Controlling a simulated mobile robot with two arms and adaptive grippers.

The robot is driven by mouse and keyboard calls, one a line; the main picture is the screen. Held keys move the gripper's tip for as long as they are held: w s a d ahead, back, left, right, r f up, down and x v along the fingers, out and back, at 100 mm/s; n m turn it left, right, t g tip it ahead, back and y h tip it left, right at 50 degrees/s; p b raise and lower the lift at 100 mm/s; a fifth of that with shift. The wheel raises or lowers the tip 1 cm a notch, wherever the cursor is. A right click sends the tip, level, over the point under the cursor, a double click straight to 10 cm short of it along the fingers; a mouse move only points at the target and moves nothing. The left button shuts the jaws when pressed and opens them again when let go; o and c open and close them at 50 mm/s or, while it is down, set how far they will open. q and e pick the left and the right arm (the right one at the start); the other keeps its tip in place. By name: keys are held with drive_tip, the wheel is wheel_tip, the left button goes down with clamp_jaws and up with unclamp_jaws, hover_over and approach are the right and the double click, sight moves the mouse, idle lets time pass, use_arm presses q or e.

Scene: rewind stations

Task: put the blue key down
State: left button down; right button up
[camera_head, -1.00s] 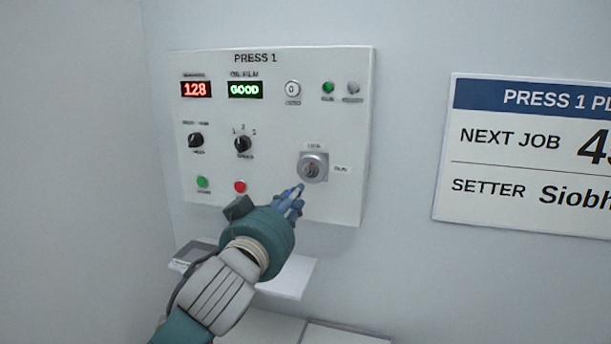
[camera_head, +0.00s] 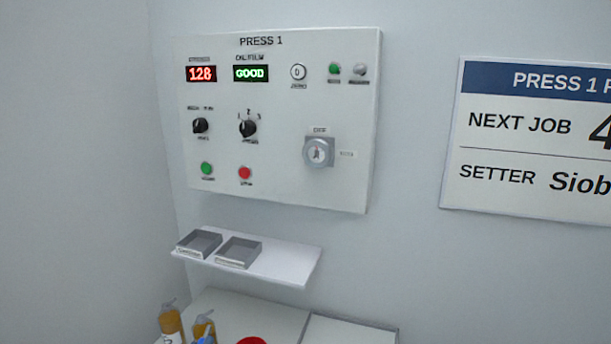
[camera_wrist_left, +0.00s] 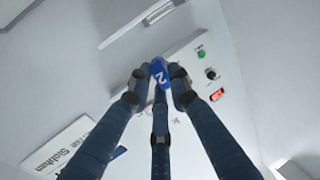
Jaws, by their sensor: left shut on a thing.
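In the left wrist view my left gripper (camera_wrist_left: 160,92) is shut on the blue key (camera_wrist_left: 159,72), whose blue tag with a white mark shows between the fingertips. The rest of the key is hidden by the fingers. In the head view neither the gripper nor the key can be made out clearly. The key switch (camera_head: 318,152) on the PRESS 1 panel (camera_head: 280,190) is empty of any gripper, under a label that reads OFF. A white shelf (camera_head: 290,268) below the panel bears two grey trays, the left one (camera_head: 199,243) and the right one (camera_head: 238,252). Both look empty.
Orange bottles (camera_head: 172,320) and a red round thing (camera_head: 252,341) stand below the shelf at the bottom edge. The shelf's right part is bare. A PRESS 1 sign (camera_head: 540,140) hangs on the wall at right. The wall between is clear.

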use_arm(q)
drive_tip(key=shift+s+a+f, duration=0.35)
drive_tip(key=shift+s, duration=0.25)
drive_tip(key=shift+s+a+f, duration=0.3)
drive_tip(key=shift+s+f, duration=0.05)
drive_tip(key=shift+s, duration=0.25)
drive_tip(key=d+r+m+g+h, duration=0.2)
drive_tip(key=d+m+g+h, duration=0.8)
drive_tip(key=d+h, duration=0.6)
drive_tip(key=d+m, duration=0.1)
drive_tip(key=m, duration=0.1)
drive_tip(key=shift+m, duration=0.3)
drive_tip(key=shift+a+g, duration=0.1)
drive_tip(key=shift+g, duration=0.2)
drive_tip(key=shift+s+a+m+g+h, duration=0.15)
drive_tip(key=shift+a+m+g+h, duration=0.25)
drive_tip(key=shift+m+g, duration=0.5)
drive_tip(key=shift+s+a+m+g+h, duration=0.2)
drive_tip(key=shift+a+m+g, duration=0.35)
drive_tip(key=shift+g, duration=0.7)
drive_tip(key=shift+s+a+m+g+h, duration=0.15)
drive_tip(key=shift+a+m+g+h, duration=0.25)
drive_tip(key=shift+m+g, duration=0.5)
